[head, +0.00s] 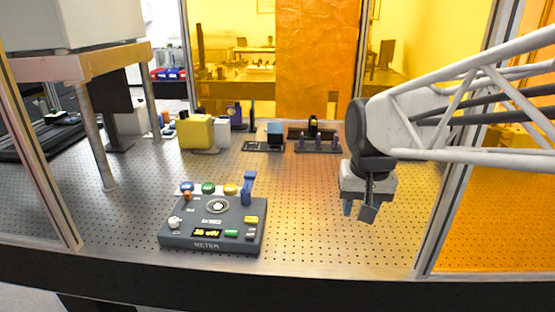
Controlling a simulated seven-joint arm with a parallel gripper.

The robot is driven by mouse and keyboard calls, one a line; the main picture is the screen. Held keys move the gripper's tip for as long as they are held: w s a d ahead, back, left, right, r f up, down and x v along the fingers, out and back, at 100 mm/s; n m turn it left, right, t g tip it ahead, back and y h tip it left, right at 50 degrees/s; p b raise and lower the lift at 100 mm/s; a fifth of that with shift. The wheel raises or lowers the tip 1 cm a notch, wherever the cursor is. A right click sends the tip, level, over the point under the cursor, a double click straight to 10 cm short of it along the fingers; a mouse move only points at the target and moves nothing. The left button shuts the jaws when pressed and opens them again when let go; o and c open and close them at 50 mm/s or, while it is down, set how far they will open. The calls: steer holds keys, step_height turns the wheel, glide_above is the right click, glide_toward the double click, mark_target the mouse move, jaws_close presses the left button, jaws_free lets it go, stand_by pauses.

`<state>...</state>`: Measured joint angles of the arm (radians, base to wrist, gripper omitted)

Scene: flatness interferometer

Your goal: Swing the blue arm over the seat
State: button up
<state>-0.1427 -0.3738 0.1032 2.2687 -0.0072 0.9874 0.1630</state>
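A dark grey box marked METER (184,240) sits on the perforated metal table. The blue arm (249,186) stands upright at the box's back right corner, to the right of the seat and not over it. The seat, a round ring with a pale centre (217,205), is on the box's top and is uncovered. My gripper (358,210) hangs above the table, well to the right of the box and apart from the blue arm. Its two dark fingertips point down with a gap between them, and I see nothing held there.
Blue, green and yellow knobs line the box's back edge. A yellow block (195,132) and black fixtures (315,143) stand further back. A raised platform on legs (97,150) is at left. Frame posts stand at both sides. Table between box and gripper is clear.

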steer(key=w+a+g, duration=0.1)
steer(key=w+a, duration=1.1)
steer(key=w, duration=0.3)
glide_above(245, 185)
steer(key=shift+g, duration=0.4)
step_height(245, 185, down, 6)
steer(key=shift+r, duration=0.15)
steer(key=shift+f, duration=3.9)
jaws_close()
